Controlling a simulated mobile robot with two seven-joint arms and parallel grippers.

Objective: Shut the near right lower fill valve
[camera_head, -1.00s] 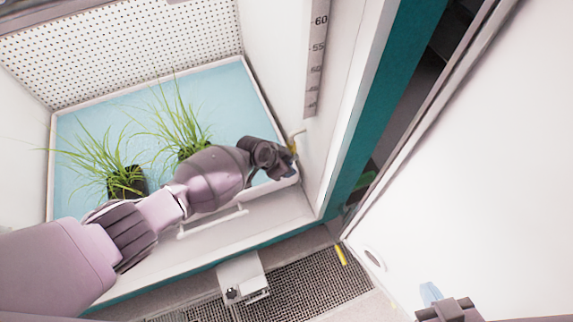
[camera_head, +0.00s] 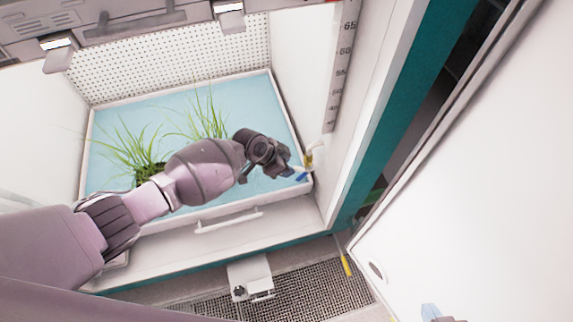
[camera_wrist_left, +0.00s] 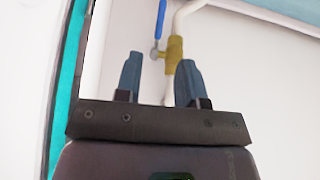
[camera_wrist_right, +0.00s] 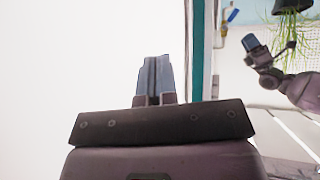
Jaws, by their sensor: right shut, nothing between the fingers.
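The fill valve (camera_head: 309,158) is a small brass body on a pale pipe at the chamber's right wall, above the tray corner. Its blue handle (camera_head: 302,177) shows beside it. In the left wrist view the brass valve body (camera_wrist_left: 174,48) and blue handle (camera_wrist_left: 161,20) lie just beyond the fingertips, the handle running roughly alongside the pipe. My left gripper (camera_wrist_left: 157,80) is open, its fingers apart with nothing clearly held. My right gripper (camera_wrist_right: 153,75) is shut and empty, in front of a white panel. It is partly cut off at the head view's lower edge (camera_head: 440,318).
A blue tray (camera_head: 110,108) with grassy plants (camera_head: 140,155) fills the chamber; a white handle bar (camera_head: 228,222) runs along its front. A white door (camera_head: 480,190) stands open at the right. A small white box (camera_head: 250,278) is on the floor grating (camera_head: 310,283).

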